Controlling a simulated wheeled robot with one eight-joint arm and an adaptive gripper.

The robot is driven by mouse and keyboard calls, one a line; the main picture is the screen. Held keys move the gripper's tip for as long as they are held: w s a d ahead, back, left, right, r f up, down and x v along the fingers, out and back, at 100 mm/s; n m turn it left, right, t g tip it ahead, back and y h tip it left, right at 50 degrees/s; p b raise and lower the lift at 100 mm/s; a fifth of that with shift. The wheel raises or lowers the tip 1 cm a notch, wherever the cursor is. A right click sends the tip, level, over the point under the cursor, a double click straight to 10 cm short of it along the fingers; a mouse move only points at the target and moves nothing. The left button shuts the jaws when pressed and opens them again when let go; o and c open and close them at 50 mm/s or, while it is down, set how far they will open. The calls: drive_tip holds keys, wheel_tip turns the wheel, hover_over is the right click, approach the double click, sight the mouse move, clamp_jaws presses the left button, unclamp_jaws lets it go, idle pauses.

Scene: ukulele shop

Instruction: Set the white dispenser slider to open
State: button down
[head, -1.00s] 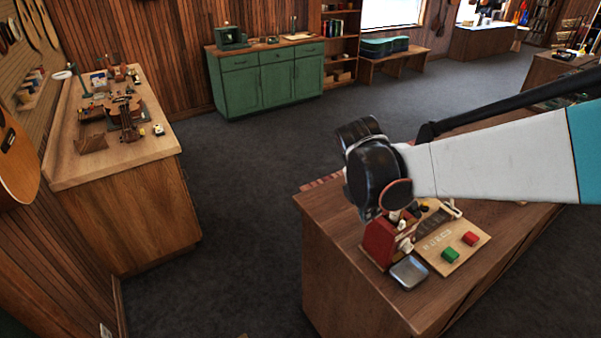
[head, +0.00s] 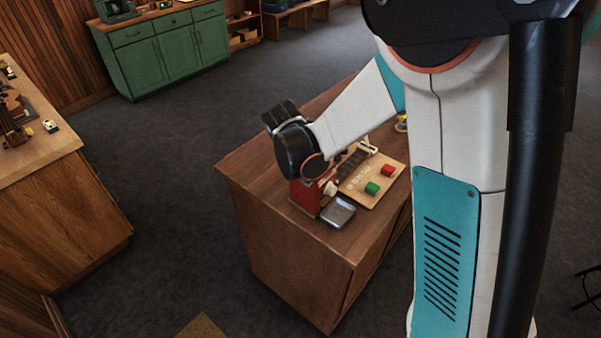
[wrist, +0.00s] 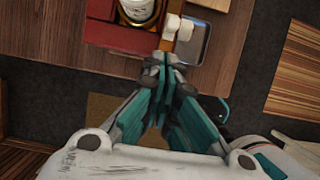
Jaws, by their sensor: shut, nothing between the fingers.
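The red dispenser (head: 304,198) stands on the near part of the wooden counter. In the wrist view its red body (wrist: 108,30) fills the top, with a round white container (wrist: 138,9) set in it. A white slider knob (wrist: 179,27) sits at its right side by an orange-brown strip; I cannot tell its exact setting. My gripper (wrist: 166,68) is shut and empty, its tips just below the knob in the picture. Whether they touch the dispenser is unclear. In the head view the white knob (head: 330,188) shows, but my arm hides the fingers.
A metal tray (head: 338,211) sits at the dispenser's foot; it also shows in the wrist view (wrist: 192,44). Beside it a wooden board (head: 357,190) holds a green block (head: 372,188) and a red block (head: 387,170).

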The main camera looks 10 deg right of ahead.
drive_tip(key=shift+w+d, duration=0.5)
drive_tip(key=shift+d, duration=0.25)
drive_tip(key=w+d, duration=0.1)
drive_tip(key=w+d+b, duration=0.1)
drive_tip(key=d, duration=0.1)
drive_tip(key=shift+w+d, duration=0.2)
drive_tip(key=shift+d, duration=0.05)
drive_tip(key=shift+a, duration=0.1)
